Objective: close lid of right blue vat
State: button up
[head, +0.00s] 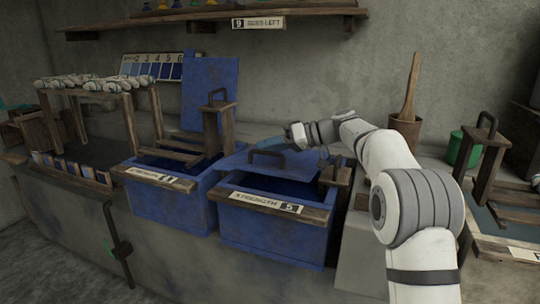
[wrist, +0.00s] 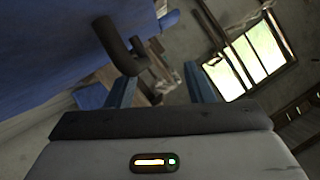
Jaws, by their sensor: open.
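The right blue vat (head: 272,240), labelled STRENGTH 5, stands at the front centre in the head view. Its blue lid (head: 300,163) is tilted at the back of the vat, and the dark inside shows in front of it. A dark curved handle (head: 268,152) is on the lid. My gripper (head: 282,146) is open, at the lid near the handle. In the wrist view, the open fingers (wrist: 158,90) are apart, and the handle (wrist: 120,48) shows beyond the left finger, against the blue lid (wrist: 50,45). I cannot tell whether they touch.
The left blue vat (head: 160,205) has its lid (head: 208,85) upright, with a wooden frame (head: 210,125) over it. A wooden post (head: 336,184) stands at the right vat's right edge. Further right are a brown pot (head: 405,130), a green container (head: 463,150) and another handled frame (head: 487,165).

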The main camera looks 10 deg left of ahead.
jog(key=shift+o, duration=0.4)
jog(key=shift+s+a+r, duration=0.15)
jog(key=shift+s+r, duration=0.05)
jog(key=shift+r, duration=0.9)
jog(key=shift+w+d, duration=0.15)
jog(key=shift+d, duration=0.2)
jog(key=shift+c, duration=0.4)
jog(key=p+v, duration=0.2)
jog(key=v, duration=0.6)
jog(key=shift+w+d+f, duration=0.2)
jog(key=shift+d+f, duration=0.05)
jog(key=shift+d, duration=0.05)
